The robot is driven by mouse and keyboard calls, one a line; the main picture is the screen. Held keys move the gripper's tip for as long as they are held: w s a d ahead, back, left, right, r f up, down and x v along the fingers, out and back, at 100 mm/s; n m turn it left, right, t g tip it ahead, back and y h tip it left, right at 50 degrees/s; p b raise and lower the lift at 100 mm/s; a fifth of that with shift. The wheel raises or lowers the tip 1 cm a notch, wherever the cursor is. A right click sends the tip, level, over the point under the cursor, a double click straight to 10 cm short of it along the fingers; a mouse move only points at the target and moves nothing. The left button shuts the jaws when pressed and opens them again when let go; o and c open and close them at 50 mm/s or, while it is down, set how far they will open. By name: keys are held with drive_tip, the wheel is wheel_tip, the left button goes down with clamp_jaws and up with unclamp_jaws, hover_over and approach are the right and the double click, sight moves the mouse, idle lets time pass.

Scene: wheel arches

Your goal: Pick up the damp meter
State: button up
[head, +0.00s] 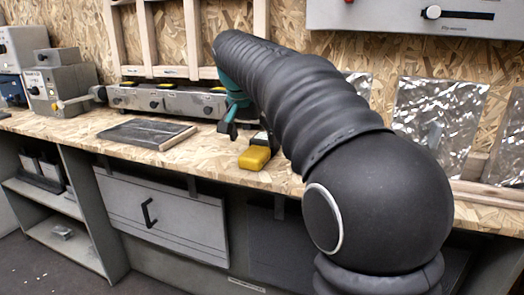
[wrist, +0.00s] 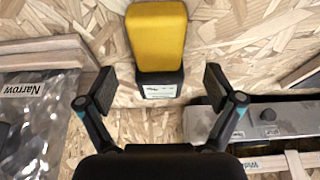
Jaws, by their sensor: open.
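The damp meter appears to be the yellow block with a black end and a small pale label; the yellow part (wrist: 158,38) is at the top middle of the wrist view. It lies on the chipboard worktop, and its yellow part also shows in the head view (head: 254,157), near the front edge. My gripper (wrist: 160,90) is open and empty, with one finger on each side of the meter's black end in the picture. A gap shows on both sides. In the head view my gripper (head: 230,122) is behind the meter, partly hidden by my arm.
A dark flat panel (head: 147,133) lies on the worktop to the left. A grey row of units (head: 165,100) stands along the back. A clear bag marked "Narrow" (wrist: 38,125) is left in the wrist view.

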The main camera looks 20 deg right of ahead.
sight(255, 152)
drive_tip(key=f, duration=0.3)
drive_tip(key=shift+w+d+f+b, duration=0.15)
drive_tip(key=shift+d+f+b, duration=0.15)
drive_tip(key=shift+f, duration=0.05)
drive_tip(key=shift+w+d+f, duration=0.15)
drive_tip(key=shift+w+f, duration=0.05)
drive_tip(key=shift+f, duration=0.3)
drive_tip(key=c, duration=1.1)
